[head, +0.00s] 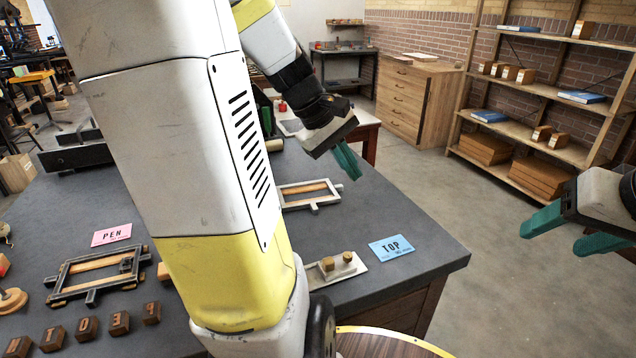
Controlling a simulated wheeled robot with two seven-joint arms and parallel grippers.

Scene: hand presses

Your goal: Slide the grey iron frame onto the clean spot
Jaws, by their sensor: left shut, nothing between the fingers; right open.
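A pale grey metal frame (314,206) with a wooden strip inside lies flat on the dark bench top; my arm hides its left part. A second, darker grey frame (91,284) with wooden strips lies at the bench's left. I cannot tell which is the grey iron frame. My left gripper (350,171) has its green fingers shut and empty, pointing down just beyond the pale frame's right end; I cannot tell whether they touch. My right gripper (572,232) is open and empty, off the bench at the right. I cannot make out a clean spot.
A blue TOP card (391,248) and a pale plate with brass knobs (338,268) are on the bench's near right. A pink PEN card (111,234) and several wooden letter blocks (88,327) are at left. Shelves (545,92) stand beyond clear floor.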

